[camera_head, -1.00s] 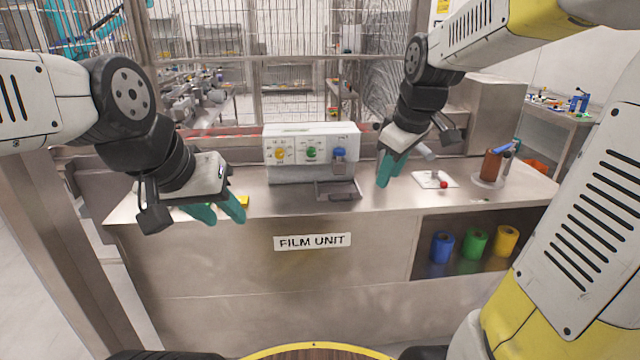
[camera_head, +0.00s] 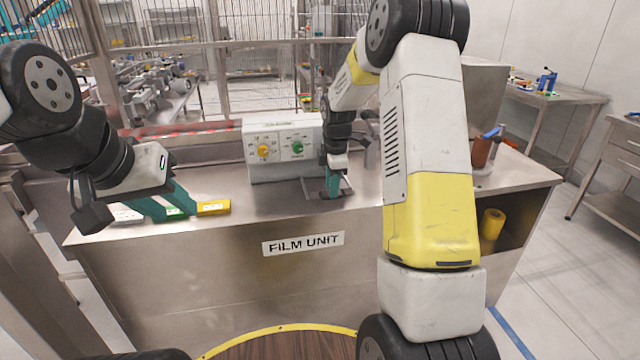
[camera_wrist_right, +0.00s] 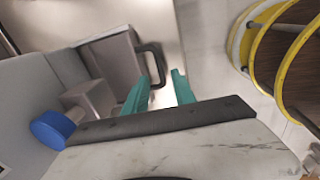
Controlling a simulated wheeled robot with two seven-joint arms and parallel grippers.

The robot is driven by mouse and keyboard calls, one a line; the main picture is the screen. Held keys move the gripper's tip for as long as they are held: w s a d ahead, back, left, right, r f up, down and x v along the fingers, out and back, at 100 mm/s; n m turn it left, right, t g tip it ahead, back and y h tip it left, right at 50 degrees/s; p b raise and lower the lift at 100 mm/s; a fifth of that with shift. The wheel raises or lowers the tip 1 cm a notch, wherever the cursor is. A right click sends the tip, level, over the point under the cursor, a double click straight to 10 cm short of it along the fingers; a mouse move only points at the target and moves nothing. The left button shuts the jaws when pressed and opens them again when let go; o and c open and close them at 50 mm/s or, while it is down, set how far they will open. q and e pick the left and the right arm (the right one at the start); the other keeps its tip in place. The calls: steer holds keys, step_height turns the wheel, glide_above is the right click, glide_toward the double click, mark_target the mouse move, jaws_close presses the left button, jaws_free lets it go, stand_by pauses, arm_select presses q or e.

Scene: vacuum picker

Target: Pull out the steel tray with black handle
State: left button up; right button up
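The steel tray (camera_head: 308,187) sits on the counter in front of the white control box, mostly hidden by my right arm in the head view. In the right wrist view the steel tray (camera_wrist_right: 112,58) shows with its black handle (camera_wrist_right: 157,52) on its edge. My right gripper (camera_head: 334,187) is over the tray's front. In the right wrist view its teal fingers (camera_wrist_right: 163,84) are apart, with the handle's end near the gap between them; I cannot tell whether they touch it. My left gripper (camera_head: 165,203) is open over the counter's left part, beside a yellow block (camera_head: 213,207).
The white control box (camera_head: 275,170) has a yellow knob (camera_head: 263,151) and a green knob (camera_head: 297,147); a blue knob (camera_wrist_right: 52,130) is close to my right gripper. A brown cylinder (camera_head: 483,150) stands at the counter's right. The counter between the yellow block and tray is clear.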

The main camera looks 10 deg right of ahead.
steer(key=shift+w+f, duration=0.2)
steer(key=shift+f, duration=1.05)
jaws_close()
stand_by(0.5)
